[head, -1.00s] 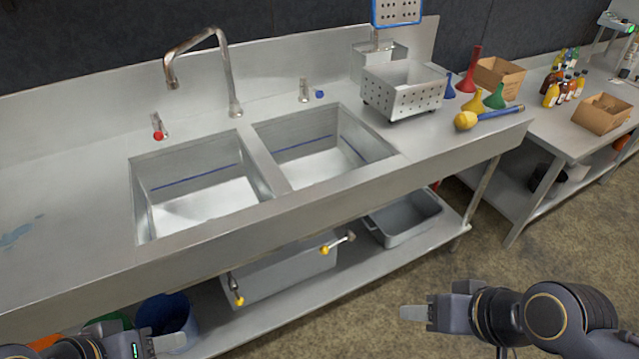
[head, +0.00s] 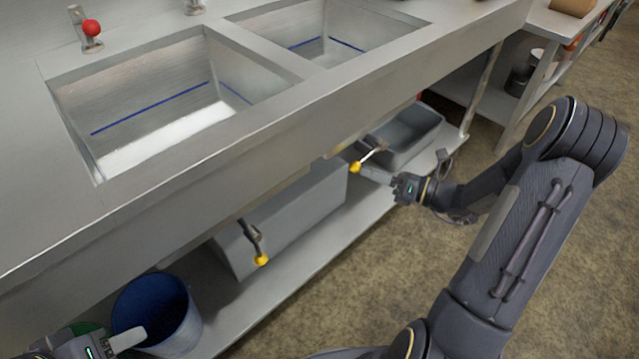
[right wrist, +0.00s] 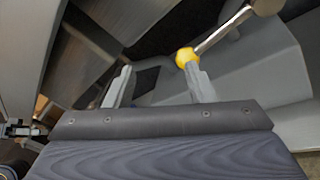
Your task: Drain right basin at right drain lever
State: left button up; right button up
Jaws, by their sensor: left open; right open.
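The right drain lever (head: 371,153), a metal rod with a yellow knob, sticks out below the counter's front. In the right wrist view the lever (right wrist: 222,32) runs from the top right down to its knob, at the tip of the right-hand finger. My right gripper (head: 374,174) is open and close to the knob; I cannot tell whether they touch. Its open fingers (right wrist: 160,86) hold nothing. My left gripper (head: 124,341) is open and empty at the bottom left.
The left drain lever (head: 252,238), also yellow-knobbed, hangs further left, below the left basin (head: 80,85). A blue bucket (head: 185,335), a grey box (head: 300,215) and a grey tub (head: 410,140) stand on the lower shelf. Open floor lies in front at the right.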

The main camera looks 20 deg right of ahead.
aim_at(368, 156)
pick_arm(q)
jog(key=f, duration=0.1)
jog(key=f+b, duration=0.1)
jog(key=a+f+b, duration=0.1)
jog(key=shift+w+f, duration=0.2)
jog(key=shift+w, duration=0.1)
pick_arm(e)
jog(key=w+a+f+m+t+h, duration=0.1)
jog(key=w+a+f+m, duration=0.1)
jog(key=w, duration=0.5)
jog(key=shift+w+a+f, duration=0.25)
jog(key=shift+a+f, duration=0.3)
jog(key=shift+a, duration=0.1)
jog(key=shift+c, duration=0.4)
grip_shut()
